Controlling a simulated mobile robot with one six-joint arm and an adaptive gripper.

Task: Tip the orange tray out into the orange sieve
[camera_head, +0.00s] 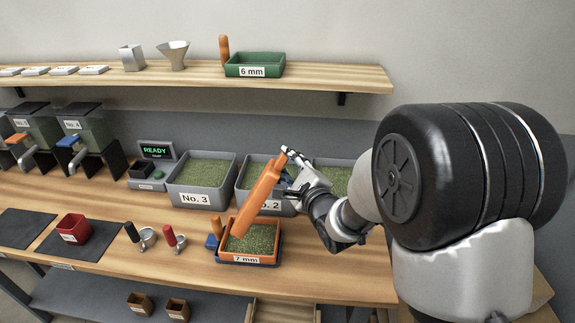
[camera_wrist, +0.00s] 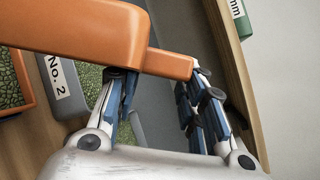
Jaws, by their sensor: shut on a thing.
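The orange tray (camera_head: 261,198) is tilted steeply in the head view, its low end just above the orange sieve. My gripper (camera_head: 294,172) is shut on the tray's handle at its upper end. In the wrist view my gripper (camera_wrist: 160,88) has the orange handle between its fingers, and the tray (camera_wrist: 70,28) extends to the left.
Grey bins No. 3 (camera_head: 200,198) and No. 2 (camera_head: 245,187) stand behind the sieve. Black-handled (camera_head: 133,233) and red-handled scoops (camera_head: 170,238) lie further left. A shelf (camera_head: 200,79) with a green 6 mm sieve (camera_head: 262,58) hangs above.

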